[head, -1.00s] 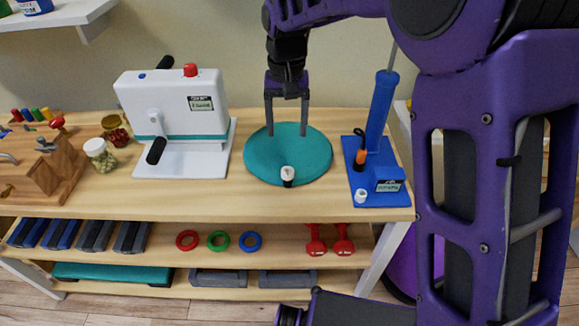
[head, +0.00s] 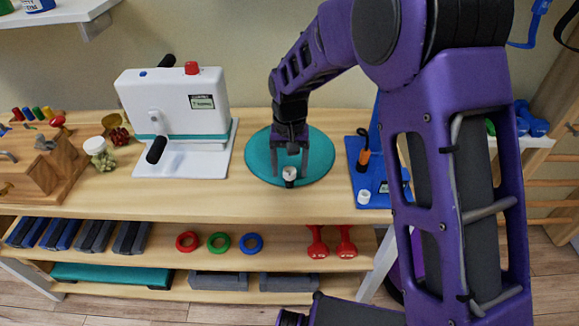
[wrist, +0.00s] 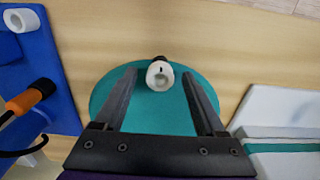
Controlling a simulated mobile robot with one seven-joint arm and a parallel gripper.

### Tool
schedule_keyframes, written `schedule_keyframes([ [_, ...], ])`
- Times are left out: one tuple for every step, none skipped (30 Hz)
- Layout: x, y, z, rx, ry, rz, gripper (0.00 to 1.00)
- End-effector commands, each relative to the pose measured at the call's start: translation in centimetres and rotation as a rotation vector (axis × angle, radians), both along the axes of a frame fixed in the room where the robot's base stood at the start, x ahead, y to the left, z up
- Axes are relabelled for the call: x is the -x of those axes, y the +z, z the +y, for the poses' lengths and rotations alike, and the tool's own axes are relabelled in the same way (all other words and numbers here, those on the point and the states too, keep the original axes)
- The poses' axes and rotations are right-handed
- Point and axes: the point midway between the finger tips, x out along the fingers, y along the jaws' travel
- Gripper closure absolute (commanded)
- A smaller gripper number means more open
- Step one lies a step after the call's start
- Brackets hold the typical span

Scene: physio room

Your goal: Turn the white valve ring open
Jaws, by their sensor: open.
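A small white ring-shaped cap on a black stem (head: 289,173) stands upright near the front of the round teal disc (head: 318,165) on the bench. My open gripper (head: 289,160) points down over the disc, its two fingers on either side of the cap. In the wrist view the cap (wrist: 160,75) shows between the fingertips with a gap on both sides, so nothing is held. A second small white ring (head: 363,196) is on the blue pump's base (head: 375,183) to the right; it also shows in the wrist view (wrist: 22,19). I cannot tell which is the valve ring.
A white press-like device (head: 180,110) stands left of the disc. An orange-and-black handle (head: 364,150) sits on the pump's base, and my arm hides part of the pump. A wooden board (head: 45,165) and jars are further left. The bench front is clear.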

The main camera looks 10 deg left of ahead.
Motion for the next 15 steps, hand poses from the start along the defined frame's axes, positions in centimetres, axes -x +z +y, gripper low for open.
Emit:
schedule_keyframes([
  [0.01,0.01,0.00,0.000,0.000,0.000,0.28],
  [0.01,0.01,0.00,0.000,0.000,0.000,0.29],
  [0.01,0.02,0.00,0.000,0.000,0.000,0.37],
  [0.01,0.02,0.00,0.000,0.000,0.000,0.42],
  [0.01,0.02,0.00,0.000,0.000,0.000,0.47],
  [0.01,0.03,0.00,0.000,0.000,0.000,0.55],
  [0.01,0.03,0.00,0.000,0.000,0.000,0.60],
  [0.01,0.03,0.00,0.000,0.000,0.000,0.65],
  [0.01,0.03,0.00,0.000,0.000,0.000,0.73],
  [0.01,0.03,0.00,0.000,0.000,0.000,0.78],
  [0.01,0.04,0.00,0.000,0.000,0.000,0.83],
  [0.01,0.04,0.00,0.000,0.000,0.000,0.91],
  [0.01,0.04,0.00,0.000,0.000,0.000,0.96],
  [0.01,0.04,0.00,0.000,0.000,0.001,1.00],
  [0.01,0.05,0.00,0.000,0.000,0.000,1.00],
])
